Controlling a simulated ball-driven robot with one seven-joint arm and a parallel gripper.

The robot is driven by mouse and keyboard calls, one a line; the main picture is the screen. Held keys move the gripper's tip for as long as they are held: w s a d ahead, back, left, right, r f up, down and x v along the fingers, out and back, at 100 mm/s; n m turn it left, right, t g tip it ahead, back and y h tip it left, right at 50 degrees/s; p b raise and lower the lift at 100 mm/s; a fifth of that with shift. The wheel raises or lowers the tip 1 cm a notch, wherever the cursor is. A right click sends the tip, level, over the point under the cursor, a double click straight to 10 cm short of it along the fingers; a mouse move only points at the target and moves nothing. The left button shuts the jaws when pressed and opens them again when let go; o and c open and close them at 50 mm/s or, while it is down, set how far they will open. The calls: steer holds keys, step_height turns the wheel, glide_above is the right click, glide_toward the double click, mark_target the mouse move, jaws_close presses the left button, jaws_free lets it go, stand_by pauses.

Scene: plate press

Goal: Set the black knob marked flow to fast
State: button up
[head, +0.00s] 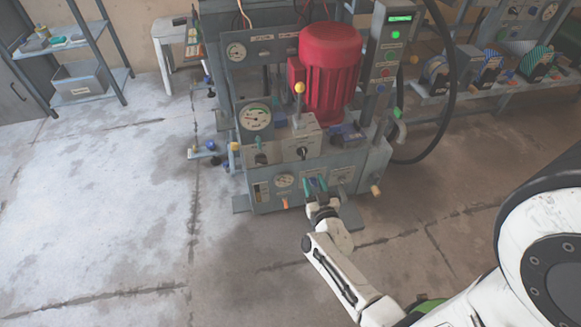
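The press (330,165) stands in the middle of the head view, with a grey control box on its front top. Two small black knobs show on the box's front: a left knob (261,158) and a right knob (302,152). Their labels are too small to read, so I cannot tell which is marked flow, nor its setting. My gripper (315,184) is in front of the lower front panel, below and slightly right of the right knob, apart from both knobs. Its two teal fingers look spread, with nothing visible between them.
A lever with a yellow ball (299,88) rises from the box beside a red motor (330,70). A large gauge (255,117) is at left. A post with buttons (388,60) and a black hose (447,90) stand at right. Floor at left is clear.

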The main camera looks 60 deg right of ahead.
mark_target(304, 156)
steer(key=b+x, duration=0.3)
steer(key=x, duration=0.7)
steer(key=shift+w+d+r+b, duration=0.1)
steer(key=shift+w+d+b, duration=0.1)
steer(key=shift+w+b, duration=0.1)
jaws_close()
